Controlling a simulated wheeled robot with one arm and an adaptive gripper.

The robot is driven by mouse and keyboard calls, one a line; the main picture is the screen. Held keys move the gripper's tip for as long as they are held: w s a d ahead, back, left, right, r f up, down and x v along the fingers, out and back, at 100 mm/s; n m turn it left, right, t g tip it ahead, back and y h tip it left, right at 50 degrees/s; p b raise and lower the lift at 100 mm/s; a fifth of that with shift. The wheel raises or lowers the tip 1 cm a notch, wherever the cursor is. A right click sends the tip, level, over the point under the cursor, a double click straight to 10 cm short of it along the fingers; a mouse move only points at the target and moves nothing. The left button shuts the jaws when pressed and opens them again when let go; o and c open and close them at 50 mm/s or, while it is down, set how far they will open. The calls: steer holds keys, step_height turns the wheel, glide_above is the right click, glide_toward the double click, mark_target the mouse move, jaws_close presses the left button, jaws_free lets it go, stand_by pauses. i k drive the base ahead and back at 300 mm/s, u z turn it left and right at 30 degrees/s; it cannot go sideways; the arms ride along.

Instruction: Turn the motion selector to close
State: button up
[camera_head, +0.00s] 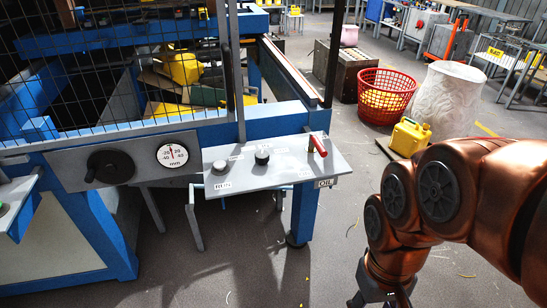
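A slanted grey control panel (270,178) juts out from the blue machine. It carries a round knob (220,167) at its left, a black knob (262,157) near the middle and a red-handled lever (318,146) at its right. Small labels sit beside them, too small to read, so I cannot tell which one is the motion selector or its setting. My gripper (381,299) is at the bottom edge, right of and nearer than the panel, apart from it. Its fingers are cut off by the frame, so its opening is hidden.
A dial gauge (172,155) and a black crank (108,167) are on the machine's front left. A wire mesh guard (115,60) stands above. A yellow jerry can (409,137), red basket (386,96) and white sack (447,98) are behind my arm. The floor before the panel is clear.

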mark_target(262, 156)
steer(key=u, duration=0.5)
steer(key=k, duration=0.65)
steer(key=u, duration=0.8)
steer(key=i, duration=1.55)
steer(key=z, duration=0.8)
